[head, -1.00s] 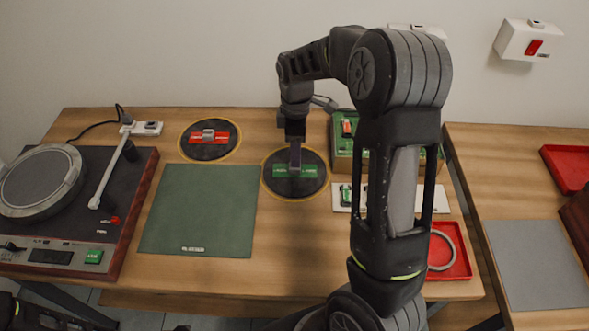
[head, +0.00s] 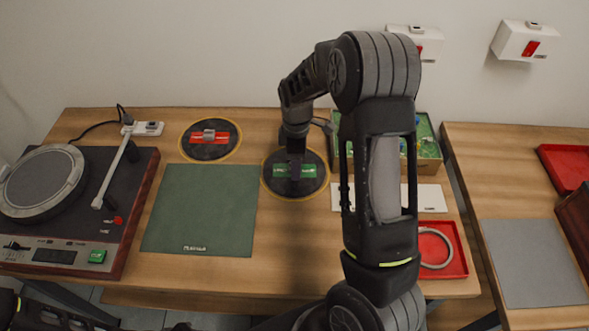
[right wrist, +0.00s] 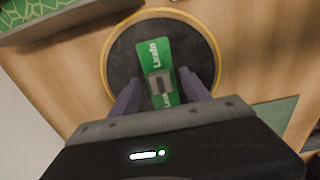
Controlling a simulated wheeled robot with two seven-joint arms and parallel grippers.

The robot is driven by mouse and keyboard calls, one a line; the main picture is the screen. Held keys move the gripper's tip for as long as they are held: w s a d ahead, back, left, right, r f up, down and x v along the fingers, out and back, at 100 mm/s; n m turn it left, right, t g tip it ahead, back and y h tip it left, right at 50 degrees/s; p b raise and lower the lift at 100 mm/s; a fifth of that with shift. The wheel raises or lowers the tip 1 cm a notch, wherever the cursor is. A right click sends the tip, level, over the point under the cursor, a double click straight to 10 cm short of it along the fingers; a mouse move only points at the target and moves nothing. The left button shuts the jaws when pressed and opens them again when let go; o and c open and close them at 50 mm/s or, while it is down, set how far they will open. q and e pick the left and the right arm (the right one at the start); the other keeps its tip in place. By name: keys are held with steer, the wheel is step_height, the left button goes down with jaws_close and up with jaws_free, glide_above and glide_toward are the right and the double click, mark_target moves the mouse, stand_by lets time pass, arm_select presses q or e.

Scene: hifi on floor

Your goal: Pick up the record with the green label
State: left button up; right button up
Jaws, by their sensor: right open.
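The record with the green label (head: 297,191) is a black disc with a yellow-orange rim, lying flat on the wooden table right of the green mat. It fills the middle of the right wrist view (right wrist: 124,62), with a small grey block (right wrist: 160,83) at its centre. My right gripper (head: 295,172) is over it, pointing down. In the right wrist view my right gripper (right wrist: 160,90) is open, one finger either side of the green label and the block. Whether the fingers touch the record I cannot tell. My left gripper does not show.
A record with a red label (head: 208,151) lies to the left. A turntable (head: 133,200) stands at far left, beside a green mat (head: 200,215). Behind my right arm are a box (head: 430,160), a white strip (head: 432,198) and a red tray (head: 455,262).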

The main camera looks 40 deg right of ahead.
steer(key=shift+c, duration=0.2)
jaws_close()
stand_by(0.6)
